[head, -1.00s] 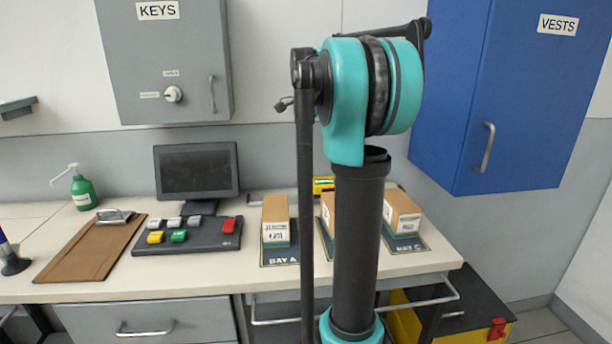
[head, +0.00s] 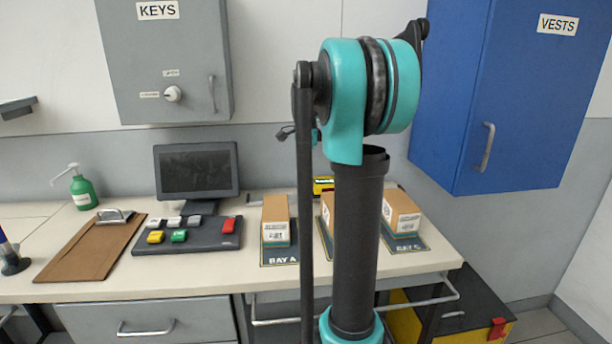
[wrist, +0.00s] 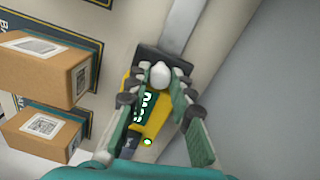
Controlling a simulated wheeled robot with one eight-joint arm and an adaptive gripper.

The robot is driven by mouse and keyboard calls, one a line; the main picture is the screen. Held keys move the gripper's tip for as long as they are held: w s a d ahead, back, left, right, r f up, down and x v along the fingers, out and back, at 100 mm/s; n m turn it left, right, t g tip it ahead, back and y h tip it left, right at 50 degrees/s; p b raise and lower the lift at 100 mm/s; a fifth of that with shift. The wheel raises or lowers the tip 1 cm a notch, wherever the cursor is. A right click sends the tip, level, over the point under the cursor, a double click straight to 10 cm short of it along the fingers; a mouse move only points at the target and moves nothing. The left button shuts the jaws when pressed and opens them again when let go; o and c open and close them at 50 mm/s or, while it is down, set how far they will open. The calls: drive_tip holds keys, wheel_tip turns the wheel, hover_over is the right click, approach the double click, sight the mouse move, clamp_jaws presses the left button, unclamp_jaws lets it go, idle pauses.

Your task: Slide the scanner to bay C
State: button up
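The scanner (wrist: 148,108) is a yellow block with a dark green panel and a lit green spot, on a pale rail (wrist: 180,25) in the wrist view. A white round knob (wrist: 160,75) stands on it. In the head view only a yellow part of the scanner (head: 323,185) shows behind the desk's boxes; my arm hides much around it. My gripper (wrist: 161,73) has its fingers on either side of the knob, apart from each other; contact is unclear. The bay C mat (head: 407,247) lies right of my arm, with a cardboard box (head: 401,212) on it.
The bay A mat (head: 278,263) carries another box (head: 275,220). A third box (head: 327,210) is mostly behind my arm. A monitor (head: 197,172), button panel (head: 187,236) and clipboard (head: 92,245) are left. A blue vests cabinet (head: 500,100) hangs at right.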

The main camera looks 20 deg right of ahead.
clamp_jaws()
drive_tip(key=shift+d, duration=0.1)
drive_tip(key=s+d, duration=0.1)
drive_tip(key=d, duration=0.4)
drive_tip(key=s+d, duration=0.1)
drive_tip(key=d, duration=0.4)
drive_tip(key=s+d, duration=0.1)
drive_tip(key=d, duration=0.4)
drive_tip(key=shift+s+d, duration=0.1)
drive_tip(key=shift+d, duration=0.3)
drive_tip(key=shift+o, duration=2)
unclamp_jaws()
drive_tip(key=shift+d, duration=0.1)
drive_tip(key=shift+r, duration=0.1)
wheel_tip(320, 180, up, 12)
drive_tip(key=shift+w, duration=0.3)
